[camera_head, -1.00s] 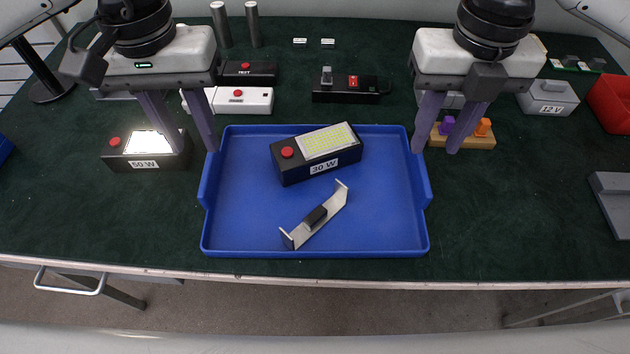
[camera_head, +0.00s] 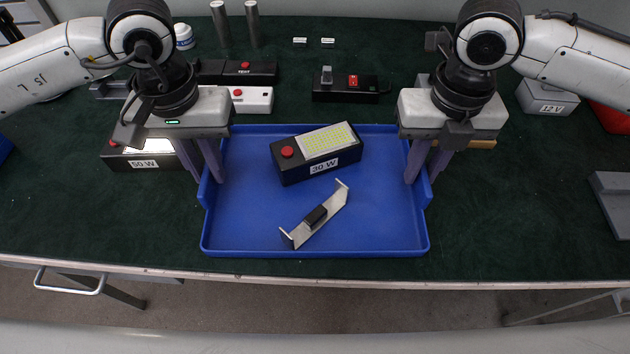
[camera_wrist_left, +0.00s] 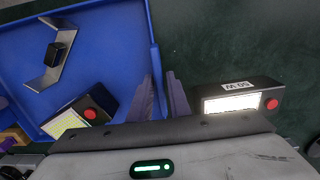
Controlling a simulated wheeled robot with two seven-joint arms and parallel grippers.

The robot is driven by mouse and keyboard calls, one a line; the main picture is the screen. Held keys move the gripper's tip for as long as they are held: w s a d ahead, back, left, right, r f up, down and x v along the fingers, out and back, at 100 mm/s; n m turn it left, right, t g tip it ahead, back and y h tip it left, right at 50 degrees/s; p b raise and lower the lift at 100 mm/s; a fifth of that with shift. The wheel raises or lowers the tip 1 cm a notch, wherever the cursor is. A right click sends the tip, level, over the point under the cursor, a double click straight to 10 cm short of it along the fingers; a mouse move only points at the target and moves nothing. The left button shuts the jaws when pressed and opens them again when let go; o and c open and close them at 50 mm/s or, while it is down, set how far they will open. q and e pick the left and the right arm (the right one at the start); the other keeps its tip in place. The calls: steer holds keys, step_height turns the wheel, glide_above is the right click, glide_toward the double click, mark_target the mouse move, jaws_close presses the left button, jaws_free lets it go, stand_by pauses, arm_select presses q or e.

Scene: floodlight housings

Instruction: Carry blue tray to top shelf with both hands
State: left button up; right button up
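The blue tray (camera_head: 315,245) lies flat on the green table at the front edge. It holds a black 30 W floodlight (camera_head: 318,160) with a red button and a bent metal bracket (camera_head: 318,215) with a black block. My left gripper (camera_head: 205,180) has its fingers on both sides of the tray's left wall, drawn close together on it. My right gripper (camera_head: 421,180) does the same at the right wall. The left wrist view shows the tray wall (camera_wrist_left: 152,40) running between the left fingers (camera_wrist_left: 163,82). The fingertips are partly hidden by the walls. No shelf is in view.
A lit 50 W floodlight (camera_head: 145,160) stands just left of the tray, close to my left gripper. A white housing (camera_head: 250,100) and a black switch box (camera_head: 345,88) stand behind the tray. A grey 12 V box (camera_head: 547,97) is at the back right.

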arm_select(q)
jaws_close()
arm_select(e)
jaws_close()
arm_select(q)
steer(key=shift+w+r, duration=0.1)
steer(key=shift+r, duration=0.05)
arm_select(e)
steer(key=shift+r, duration=0.1)
